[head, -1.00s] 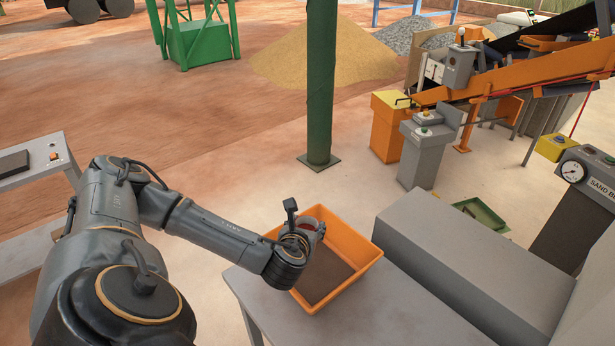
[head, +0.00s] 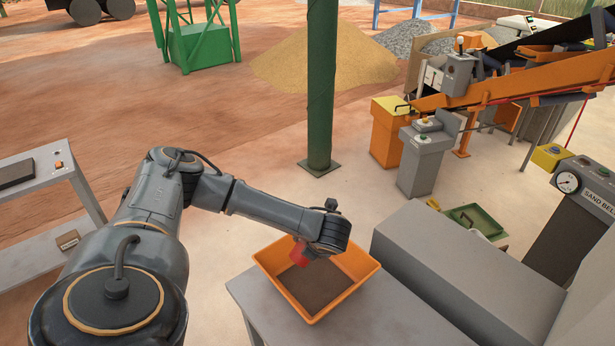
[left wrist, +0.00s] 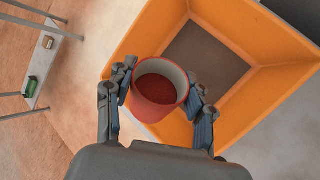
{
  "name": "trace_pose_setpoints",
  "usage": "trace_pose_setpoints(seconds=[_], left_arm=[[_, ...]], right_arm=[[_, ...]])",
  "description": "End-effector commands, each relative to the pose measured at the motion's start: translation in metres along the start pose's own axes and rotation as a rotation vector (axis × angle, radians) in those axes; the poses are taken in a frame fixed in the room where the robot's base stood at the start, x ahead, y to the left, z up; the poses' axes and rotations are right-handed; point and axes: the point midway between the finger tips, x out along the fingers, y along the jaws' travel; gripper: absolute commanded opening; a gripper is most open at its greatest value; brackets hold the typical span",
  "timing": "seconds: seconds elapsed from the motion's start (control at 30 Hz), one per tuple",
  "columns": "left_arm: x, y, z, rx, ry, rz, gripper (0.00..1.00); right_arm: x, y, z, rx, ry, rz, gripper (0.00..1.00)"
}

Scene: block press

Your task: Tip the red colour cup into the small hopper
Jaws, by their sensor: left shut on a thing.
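My left gripper (left wrist: 162,92) is shut on the red colour cup (left wrist: 154,112), one finger on each side of it. In the left wrist view I see into its pale mouth, with dark red powder inside. In the head view the cup (head: 299,254) is tilted above the orange small hopper (head: 276,279), and my wrist hides part of it. The hopper is an open box with sloping walls and a dark brown floor; it also shows in the left wrist view (left wrist: 257,93). No powder stream is visible. My right gripper is out of view.
The hopper sits on a grey surface (head: 250,301), beside a large grey housing (head: 450,270) at its right. A green post (head: 320,90) stands behind. A grey control pedestal (head: 423,165) and an orange conveyor (head: 530,85) stand at the back right.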

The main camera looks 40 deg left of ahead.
Motion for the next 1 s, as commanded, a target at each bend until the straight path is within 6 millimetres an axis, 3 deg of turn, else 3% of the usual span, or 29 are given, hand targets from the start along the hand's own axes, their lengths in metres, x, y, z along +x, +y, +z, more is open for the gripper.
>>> trace_pose_setpoints(seconds=[0.37,0.5,1.0], left_arm=[[0.016,-0.015,0.005,0.254,0.381,0.093,0.09],[0.024,-0.019,0.006,0.328,0.487,0.121,0.09],[0.027,-0.021,0.009,0.431,0.635,0.158,0.09]], right_arm=[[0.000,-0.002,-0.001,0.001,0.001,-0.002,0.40],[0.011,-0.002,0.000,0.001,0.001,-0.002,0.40],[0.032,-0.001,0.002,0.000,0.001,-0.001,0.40]])
